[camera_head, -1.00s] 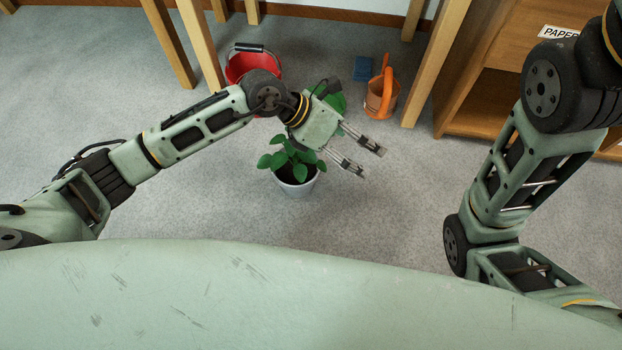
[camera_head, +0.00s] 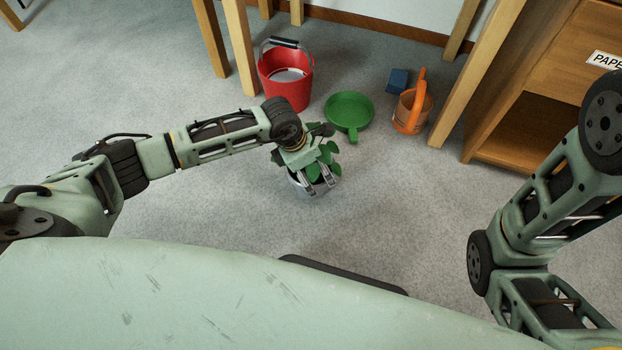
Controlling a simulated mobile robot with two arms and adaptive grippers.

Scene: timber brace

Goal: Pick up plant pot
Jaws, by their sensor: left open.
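The plant pot (camera_head: 311,190) is a pale pot standing on the carpet in front of my body. It holds a green leafy plant (camera_head: 331,158). My left gripper (camera_head: 318,189) is open and points down over the pot, its fingers overlapping the pot and some leaves in this view. The gripper body hides much of the plant. I cannot tell whether the fingers touch the pot. My right arm shows at the right edge, but its gripper is out of view.
Behind the pot on the floor stand a red bucket (camera_head: 286,84), a green dish with a handle (camera_head: 349,110), an orange watering can (camera_head: 411,112) and a blue block (camera_head: 397,80). Wooden legs and a wooden cabinet (camera_head: 514,128) stand farther back. Carpet right of the pot is clear.

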